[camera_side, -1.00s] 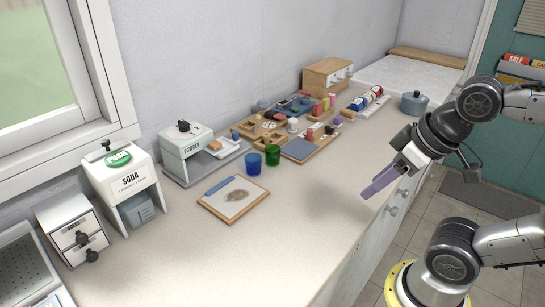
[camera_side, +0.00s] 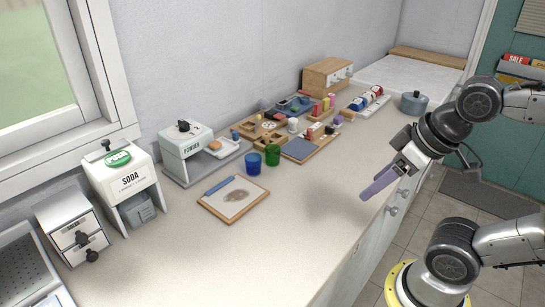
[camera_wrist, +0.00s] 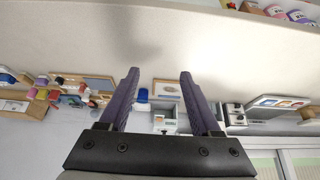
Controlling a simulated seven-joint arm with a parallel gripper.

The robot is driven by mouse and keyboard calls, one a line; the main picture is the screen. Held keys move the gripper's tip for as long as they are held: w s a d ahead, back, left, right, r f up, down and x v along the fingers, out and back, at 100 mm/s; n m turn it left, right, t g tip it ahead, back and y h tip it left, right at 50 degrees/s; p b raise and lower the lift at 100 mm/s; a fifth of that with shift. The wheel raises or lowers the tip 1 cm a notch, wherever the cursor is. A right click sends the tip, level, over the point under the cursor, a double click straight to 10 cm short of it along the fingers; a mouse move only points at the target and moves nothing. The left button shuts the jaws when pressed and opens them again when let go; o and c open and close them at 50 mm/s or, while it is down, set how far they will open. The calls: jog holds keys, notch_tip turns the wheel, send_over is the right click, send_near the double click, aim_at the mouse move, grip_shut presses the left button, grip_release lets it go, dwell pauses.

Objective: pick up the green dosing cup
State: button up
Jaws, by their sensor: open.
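The green dosing cup (camera_side: 272,155) stands upright on the counter in the side view, right next to a blue cup (camera_side: 253,163). My gripper (camera_side: 378,186) hangs over the front edge of the counter, to the right of the green cup and well apart from it. Its two purple fingers are spread and empty, as the wrist view (camera_wrist: 158,73) shows. In the wrist view a blue cup (camera_wrist: 143,95) shows between the fingers; I cannot make out the green cup there, and a finger may hide it.
A framed board with a blue pen (camera_side: 234,198) lies in front of the cups. The powder dispenser (camera_side: 188,146) and soda dispenser (camera_side: 127,182) stand to the left. Trays of small items (camera_side: 300,149) sit behind and right of the cups. The counter's front right is clear.

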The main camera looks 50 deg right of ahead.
jog(key=o, duration=0.4)
jog(key=shift+c, duration=0.2)
